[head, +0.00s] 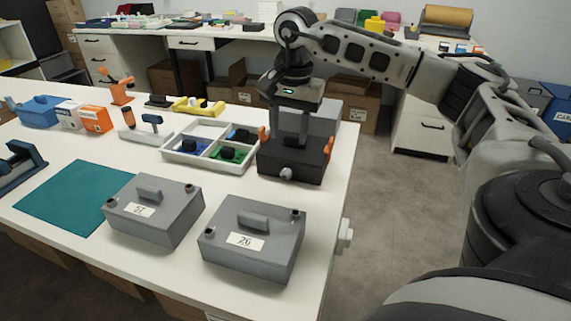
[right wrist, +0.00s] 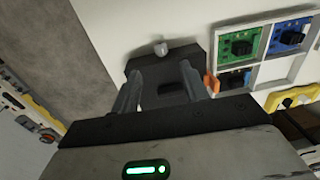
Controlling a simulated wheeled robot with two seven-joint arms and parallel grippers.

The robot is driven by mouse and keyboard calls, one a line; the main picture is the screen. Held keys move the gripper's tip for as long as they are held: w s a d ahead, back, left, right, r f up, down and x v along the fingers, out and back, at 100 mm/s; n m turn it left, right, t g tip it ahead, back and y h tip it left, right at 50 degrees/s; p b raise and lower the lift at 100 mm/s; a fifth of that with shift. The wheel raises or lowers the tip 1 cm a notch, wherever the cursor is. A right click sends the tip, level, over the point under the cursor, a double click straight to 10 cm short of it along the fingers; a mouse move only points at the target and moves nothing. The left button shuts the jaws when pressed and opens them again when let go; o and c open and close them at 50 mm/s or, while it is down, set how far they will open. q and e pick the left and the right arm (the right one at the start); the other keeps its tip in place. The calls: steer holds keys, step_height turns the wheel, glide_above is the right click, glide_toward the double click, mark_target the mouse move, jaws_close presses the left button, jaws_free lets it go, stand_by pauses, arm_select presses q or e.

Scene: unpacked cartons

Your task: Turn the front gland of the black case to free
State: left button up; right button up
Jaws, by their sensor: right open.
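The black case (head: 290,165) stands near the table's right edge, with an orange latch on each side. Its front gland (head: 286,173) is a small pale grey knob on the front face. The gland also shows in the right wrist view (right wrist: 160,47), on the far side of the case (right wrist: 143,68). My right gripper (head: 303,138) points down over the top of the case, its fingers apart. In the right wrist view its two fingers (right wrist: 162,88) straddle the dark block on the lid. Whether they touch it I cannot tell. My left gripper is not in view.
A divided white tray (head: 172,159) with blue and green parts is left of the black case. A grey box (head: 322,116) stands behind it. A teal mat (head: 65,200) lies left.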

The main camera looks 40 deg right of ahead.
mark_target(285, 172)
steer(key=f, duration=1.1)
steer(key=shift+w+a, duration=0.15)
steer(key=shift+w, duration=0.15)
steer(key=shift+r, duration=0.1)
jaws_close()
